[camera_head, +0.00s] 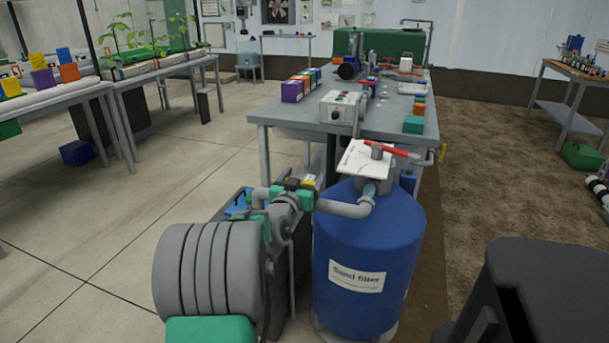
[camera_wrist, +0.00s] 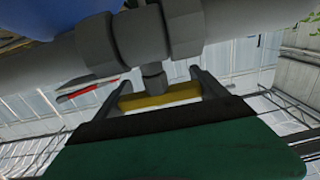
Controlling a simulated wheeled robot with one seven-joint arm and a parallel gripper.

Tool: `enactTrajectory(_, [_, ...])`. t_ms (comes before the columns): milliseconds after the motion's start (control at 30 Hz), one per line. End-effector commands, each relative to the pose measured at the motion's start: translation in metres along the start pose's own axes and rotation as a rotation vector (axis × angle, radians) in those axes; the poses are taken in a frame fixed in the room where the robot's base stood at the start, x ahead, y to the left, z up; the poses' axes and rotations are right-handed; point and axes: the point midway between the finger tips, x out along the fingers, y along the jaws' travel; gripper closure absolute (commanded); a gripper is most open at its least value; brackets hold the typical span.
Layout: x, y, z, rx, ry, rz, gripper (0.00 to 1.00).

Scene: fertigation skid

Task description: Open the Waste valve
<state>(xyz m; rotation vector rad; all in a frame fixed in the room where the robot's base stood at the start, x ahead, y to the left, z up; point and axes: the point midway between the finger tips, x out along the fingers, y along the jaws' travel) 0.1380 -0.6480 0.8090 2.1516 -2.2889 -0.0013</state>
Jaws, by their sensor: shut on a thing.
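In the wrist view a yellow bar handle (camera_wrist: 150,100) sits on a short grey stem under a dark grey valve body (camera_wrist: 140,38) on a grey pipe. In the picture the bar runs roughly along the pipe. My gripper (camera_wrist: 163,84) has its two grey fingers at either end of the bar and is shut on it. The gripper's green body fills the bottom of this view. No Waste label is readable. In the head view a small yellow piece (camera_head: 308,182) shows at the pipework left of the tank; I cannot tell whether it is the same handle.
A blue sand filter tank (camera_head: 370,240) stands close by, with a red lever (camera_head: 390,151) and a white plate (camera_head: 362,160) on top. A grey ribbed cylinder (camera_head: 208,270) is left of it. A grey table (camera_head: 285,113) stands behind.

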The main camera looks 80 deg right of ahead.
Motion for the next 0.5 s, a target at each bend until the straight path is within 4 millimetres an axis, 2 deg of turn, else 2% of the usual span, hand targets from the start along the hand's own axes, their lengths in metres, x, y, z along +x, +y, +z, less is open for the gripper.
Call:
enactTrajectory(133, [-0.0002,-0.0002,0.0006,0.000,0.000,0.000,0.58])
enactTrajectory(167, [-0.0002,-0.0002,0.0006,0.000,0.000,0.000,0.16])
enactTrajectory(367, [-0.0002,-0.0004,0.0004,0.000,0.000,0.001,0.00])
enactTrajectory(500, [-0.0002,-0.0004,0.0003,0.000,0.000,0.001,0.00])
